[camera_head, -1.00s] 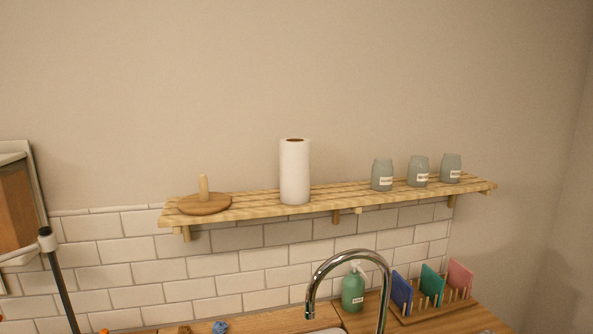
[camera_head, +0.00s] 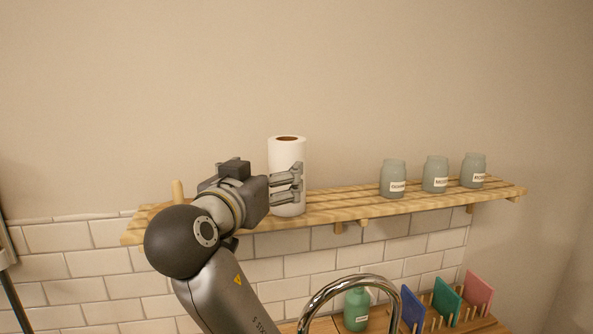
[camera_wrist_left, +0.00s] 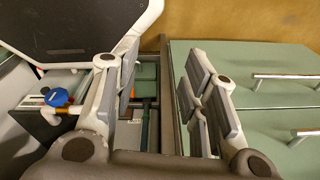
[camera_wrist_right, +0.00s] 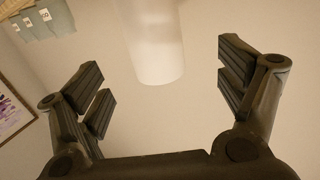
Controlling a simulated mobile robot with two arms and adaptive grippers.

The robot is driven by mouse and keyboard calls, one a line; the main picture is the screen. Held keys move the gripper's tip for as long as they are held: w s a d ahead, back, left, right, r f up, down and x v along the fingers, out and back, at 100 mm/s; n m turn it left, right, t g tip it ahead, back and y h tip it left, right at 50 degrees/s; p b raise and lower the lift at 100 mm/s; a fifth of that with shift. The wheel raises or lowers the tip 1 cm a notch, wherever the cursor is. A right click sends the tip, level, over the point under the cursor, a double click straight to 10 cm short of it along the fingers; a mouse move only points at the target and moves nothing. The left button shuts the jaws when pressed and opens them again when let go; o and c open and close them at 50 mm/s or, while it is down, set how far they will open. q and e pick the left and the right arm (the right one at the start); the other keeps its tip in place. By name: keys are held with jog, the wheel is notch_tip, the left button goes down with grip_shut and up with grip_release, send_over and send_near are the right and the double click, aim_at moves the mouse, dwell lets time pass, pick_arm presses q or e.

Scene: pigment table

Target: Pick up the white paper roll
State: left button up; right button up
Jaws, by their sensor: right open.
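The white paper roll (camera_head: 285,153) stands upright on the wooden shelf (camera_head: 345,207). My right gripper (camera_head: 290,184) is at the roll's lower part in the head view, its fingers overlapping the roll's side. In the right wrist view the roll (camera_wrist_right: 153,45) shows in the upper middle, between the two widely spread fingers, with clear gaps on both sides. The gripper is open and holds nothing. My left gripper (camera_wrist_left: 152,80) shows only in its wrist view, fingers apart and empty, low near the cabinets.
A wooden holder with a peg (camera_head: 178,190) stands at the shelf's left, partly hidden by my right arm. Labelled grey jars (camera_head: 435,175) stand at the shelf's right. Below are a tap (camera_head: 352,283), a green soap bottle (camera_head: 356,310) and coloured boards (camera_head: 447,300). Green drawers (camera_wrist_left: 245,75) show beside my left gripper.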

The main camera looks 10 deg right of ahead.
aim_at(278, 158)
jog(key=shift+w+d+r+p, duration=0.25)
jog(key=shift+w+r+p, duration=0.05)
jog(key=shift+w, duration=0.15)
jog(key=shift+w+d+r+p, duration=0.2)
jog(key=shift+w+r+p, duration=0.1)
jog(key=shift+w, duration=0.1)
jog(key=p+x, duration=0.2)
jog(key=x, duration=0.1)
jog(key=shift+d+r, duration=0.1)
jog(key=shift+r, duration=0.05)
jog(key=p+x, duration=0.1)
jog(key=x, duration=0.1)
jog(key=p+x, duration=0.2)
jog(key=shift+s+d+r, duration=0.15)
jog(key=shift+d+r, duration=0.05)
jog(key=shift+d, duration=0.15)
jog(key=shift+w+d+f, duration=0.1)
jog(key=shift+w+d, duration=0.05)
jog(key=shift+w, duration=0.15)
jog(key=c, duration=1.1)
pick_arm(q)
notch_tip(278, 158, up, 6)
jog(key=shift+s+r, duration=0.25)
jog(key=shift+s, duration=0.2)
pick_arm(e)
jog(key=shift+c, duration=0.2)
